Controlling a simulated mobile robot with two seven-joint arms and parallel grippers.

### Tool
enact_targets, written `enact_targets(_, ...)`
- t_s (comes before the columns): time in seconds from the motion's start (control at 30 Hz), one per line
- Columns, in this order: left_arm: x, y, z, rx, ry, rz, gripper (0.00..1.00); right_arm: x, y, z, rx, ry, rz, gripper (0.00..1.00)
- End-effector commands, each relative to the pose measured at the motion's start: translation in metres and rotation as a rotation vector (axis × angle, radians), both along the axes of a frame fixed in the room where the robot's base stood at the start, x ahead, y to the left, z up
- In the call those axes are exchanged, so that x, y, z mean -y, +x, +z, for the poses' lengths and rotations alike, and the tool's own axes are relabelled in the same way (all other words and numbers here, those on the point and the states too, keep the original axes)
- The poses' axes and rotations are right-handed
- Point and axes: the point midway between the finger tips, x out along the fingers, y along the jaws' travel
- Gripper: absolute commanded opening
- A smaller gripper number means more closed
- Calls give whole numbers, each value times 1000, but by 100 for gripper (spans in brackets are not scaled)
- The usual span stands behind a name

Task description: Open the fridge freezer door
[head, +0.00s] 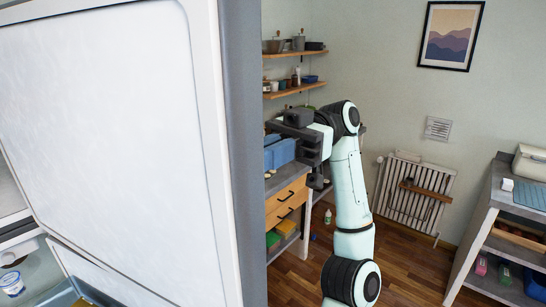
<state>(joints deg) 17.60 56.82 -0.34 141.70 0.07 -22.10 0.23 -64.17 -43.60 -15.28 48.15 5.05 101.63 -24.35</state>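A large white door panel (105,140) with a grey edge (245,150) fills the left half of the head view. It seems to be the fridge door standing open, with its inner face towards me. Part of a lit interior with shelves shows at the lower left. A second, lower white panel (105,280) shows below the large one. My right gripper (300,145) is dark grey, just right of the panel's grey edge. I see no contact with the door, and its finger gap is unclear. My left gripper is out of view.
A white tub (11,284) stands inside at the lower left. Behind my arm is a counter with wooden drawers (287,200) and blue boxes (280,152). A radiator (413,193) and a shelved bench (500,230) stand right. The wooden floor (410,265) between is mostly clear.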

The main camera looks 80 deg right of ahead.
Motion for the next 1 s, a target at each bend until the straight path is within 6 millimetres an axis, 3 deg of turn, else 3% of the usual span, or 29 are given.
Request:
enact_targets(0.27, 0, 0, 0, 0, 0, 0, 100, 1, 6, 0, -3, 1, -15, 0)
enact_targets(0.3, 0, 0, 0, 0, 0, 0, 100, 1, 6, 0, -4, 0, -15, 16)
enact_targets(0.37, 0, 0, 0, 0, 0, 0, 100, 1, 5, 0, -4, 0, -14, 30)
enact_targets(1.0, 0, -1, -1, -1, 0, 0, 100, 0, 3, -1, -4, 1, -9, 30)
